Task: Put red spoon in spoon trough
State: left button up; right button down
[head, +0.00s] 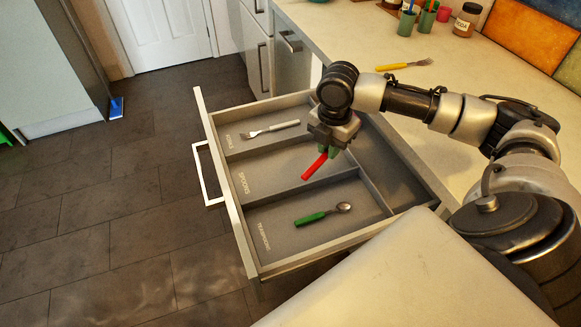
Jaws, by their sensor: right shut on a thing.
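My right gripper (328,150) is shut on the red spoon (314,167) and holds it over the open drawer (247,232). The red handle points down and to the left, above the middle compartment, the spoon trough (265,178), labelled SPOONS. The spoon's bowl end is hidden by the gripper. I cannot tell whether the handle touches the trough floor. No other spoon shows in this trough. My left gripper is not in view.
A white-handled fork (271,129) lies in the far trough. A green-handled teaspoon (323,214) lies in the near trough, labelled TEASPOONS. A yellow-handled fork (404,65) lies on the counter (345,40), with green cups (406,22) and a jar (466,20) behind.

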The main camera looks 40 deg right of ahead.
jog(key=d+n, duration=0.1)
jog(key=d+f+n+b, duration=0.1)
jog(key=shift+w+d+f+n, duration=0.1)
jog(key=shift+w+d+n, duration=0.05)
jog(key=shift+d+n, duration=0.25)
jog(key=shift+w+a+f, duration=0.1)
jog(key=shift+w+f, duration=0.05)
jog(key=shift+w, duration=0.05)
send_over(291, 169)
notch_tip(291, 169, down, 7)
jog(key=shift+w+r, duration=0.1)
jog(key=shift+r, duration=0.05)
jog(key=shift+f+b, duration=0.35)
jog(key=shift+f, duration=1.65)
jog(key=c, duration=1.1)
grip_release()
jog(key=shift+f, duration=0.1)
notch_tip(291, 169, up, 12)
jog(key=shift+p, duration=0.45)
